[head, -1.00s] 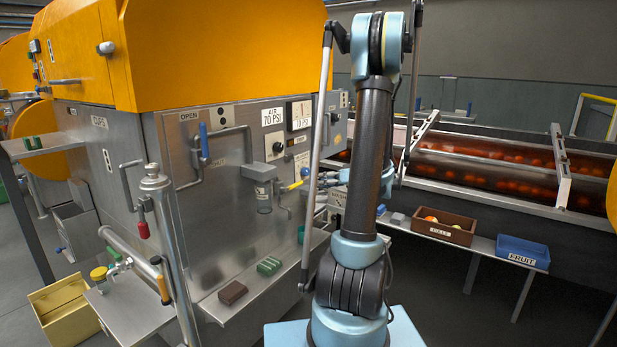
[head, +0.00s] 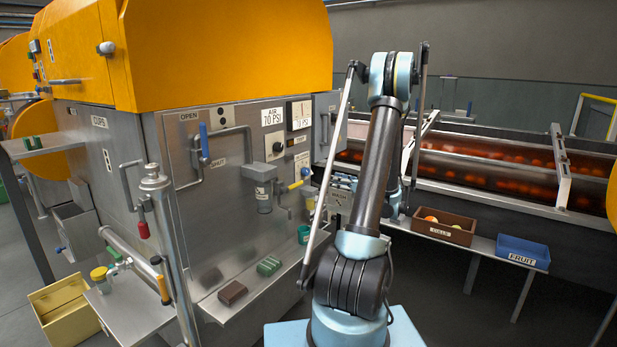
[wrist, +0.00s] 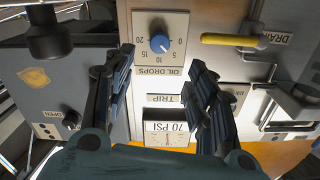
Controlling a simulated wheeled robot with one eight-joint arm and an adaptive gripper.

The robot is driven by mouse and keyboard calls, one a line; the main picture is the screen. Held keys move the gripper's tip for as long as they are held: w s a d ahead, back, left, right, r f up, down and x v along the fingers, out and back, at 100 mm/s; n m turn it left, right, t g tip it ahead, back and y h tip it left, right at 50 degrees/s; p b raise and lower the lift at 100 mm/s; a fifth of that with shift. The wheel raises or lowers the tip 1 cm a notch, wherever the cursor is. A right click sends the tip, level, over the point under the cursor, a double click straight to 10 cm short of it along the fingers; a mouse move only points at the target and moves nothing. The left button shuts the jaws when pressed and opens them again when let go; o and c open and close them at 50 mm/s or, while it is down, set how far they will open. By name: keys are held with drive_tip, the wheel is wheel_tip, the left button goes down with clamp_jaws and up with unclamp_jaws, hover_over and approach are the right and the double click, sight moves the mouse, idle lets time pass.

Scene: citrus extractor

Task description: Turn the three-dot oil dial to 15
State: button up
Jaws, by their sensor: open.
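The oil dial (wrist: 160,43) is a round blue knob on a pale plate in the wrist view. Its scale runs from 0 to 20, and an upside-down OIL DROPS label (wrist: 160,72) sits below it in the picture. A light pointer mark shows on the knob, but its exact reading is too small to tell. I cannot make out three dots. My gripper (wrist: 160,88) is open and empty, with dark fingers to the left and right. The dial lies beyond the fingertips, roughly centred between them, apparently untouched.
A yellow-handled lever (wrist: 232,40) is to the dial's right in the wrist view, and a dark round knob (wrist: 48,40) to its left. A TRIP label and a 70 PSI gauge (wrist: 172,133) lie below. The steel machine front (head: 215,240) carries pipes and handles.

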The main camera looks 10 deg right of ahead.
sight(308, 173)
drive_tip(key=x, duration=1.4)
drive_tip(key=c, duration=1.1)
